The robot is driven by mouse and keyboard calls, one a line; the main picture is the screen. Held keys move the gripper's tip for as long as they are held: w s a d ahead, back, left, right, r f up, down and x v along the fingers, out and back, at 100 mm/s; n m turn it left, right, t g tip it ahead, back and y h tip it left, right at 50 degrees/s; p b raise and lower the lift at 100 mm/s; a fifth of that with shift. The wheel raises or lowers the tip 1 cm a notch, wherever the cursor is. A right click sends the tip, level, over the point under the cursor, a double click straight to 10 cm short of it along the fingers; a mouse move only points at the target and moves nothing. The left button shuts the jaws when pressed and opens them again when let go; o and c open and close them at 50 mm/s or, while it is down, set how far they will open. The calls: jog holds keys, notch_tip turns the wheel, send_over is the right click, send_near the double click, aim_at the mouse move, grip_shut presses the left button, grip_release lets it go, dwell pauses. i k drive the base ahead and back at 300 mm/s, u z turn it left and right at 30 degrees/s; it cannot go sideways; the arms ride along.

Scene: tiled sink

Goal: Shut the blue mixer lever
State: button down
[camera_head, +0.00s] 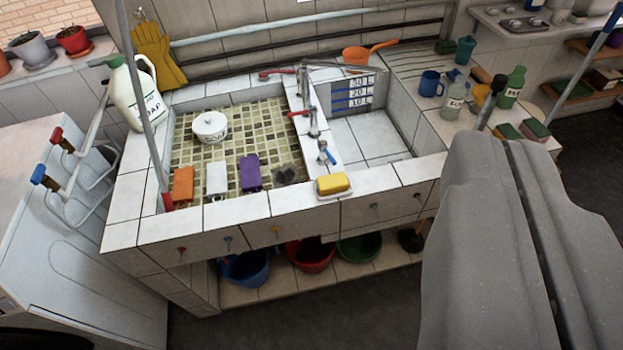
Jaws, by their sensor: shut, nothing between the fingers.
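The blue mixer lever (327,155) sits on the tiled divider between the two basins, at the near end of the metal mixer (311,118). Its blue handle slants down to the right. A red lever (298,113) is on the same mixer, farther back. My gripper (505,142) is at the lower right, large and grey, with its two fingers together and nothing held. It appears to the right of the blue lever and apart from it. It hides part of the counter's right end and the floor there.
A yellow sponge on a dish (333,184) lies just in front of the lever. Orange, white and purple packs stand in the left basin (240,135), with a white pot (209,127). Bottles (514,90) crowd the right counter.

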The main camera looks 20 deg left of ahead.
aim_at(322, 145)
jog(key=u, duration=0.5)
jog(key=i, duration=0.95)
jog(key=z, duration=0.1)
